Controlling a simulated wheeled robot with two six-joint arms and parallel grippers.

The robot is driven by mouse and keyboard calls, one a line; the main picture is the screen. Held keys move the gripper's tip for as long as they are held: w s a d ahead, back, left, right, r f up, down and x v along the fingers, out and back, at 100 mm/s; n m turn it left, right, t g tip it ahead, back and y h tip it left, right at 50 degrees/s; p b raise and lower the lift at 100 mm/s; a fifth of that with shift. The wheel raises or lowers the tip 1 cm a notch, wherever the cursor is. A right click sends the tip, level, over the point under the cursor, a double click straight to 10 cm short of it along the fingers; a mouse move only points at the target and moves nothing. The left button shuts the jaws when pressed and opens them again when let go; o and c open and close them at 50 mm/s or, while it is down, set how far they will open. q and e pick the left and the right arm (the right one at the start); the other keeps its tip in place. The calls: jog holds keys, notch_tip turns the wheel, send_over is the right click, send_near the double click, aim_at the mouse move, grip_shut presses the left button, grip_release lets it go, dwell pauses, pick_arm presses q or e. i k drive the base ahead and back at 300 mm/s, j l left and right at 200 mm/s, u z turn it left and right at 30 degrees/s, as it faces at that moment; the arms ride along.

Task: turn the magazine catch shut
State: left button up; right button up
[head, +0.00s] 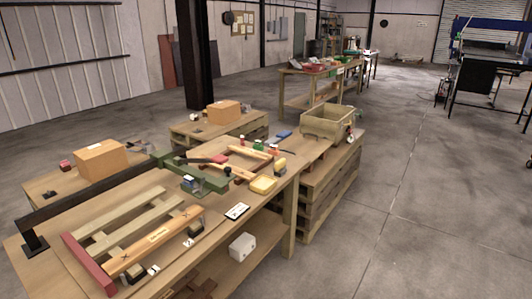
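The wooden workbench (228,226) fills the lower left of the head view. On it lies a slatted frame with a red end bar (88,265) and a light wooden beam (155,243) with dark marks. Small dark and white fittings (138,272) sit along the beam's near side. A green metal fixture (205,182) stands behind the frame. I cannot tell which part is the magazine catch or how it is turned; it is too small or hidden. Neither of my grippers shows in this view.
A long dark bar (90,192) runs along the bench's left side. A wooden crate (328,122) and cardboard boxes (98,160) stand behind. The floor (420,200) at right is clear.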

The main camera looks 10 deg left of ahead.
aim_at(195, 185)
jog(key=k+j+z, duration=0.1)
jog(key=j+z, duration=0.2)
jog(key=k+j+z, duration=0.1)
jog(key=j+z, duration=0.2)
jog(key=j, duration=0.2)
jog(key=k+j+z, duration=0.25)
jog(key=i+j, duration=0.05)
jog(key=j, duration=0.1)
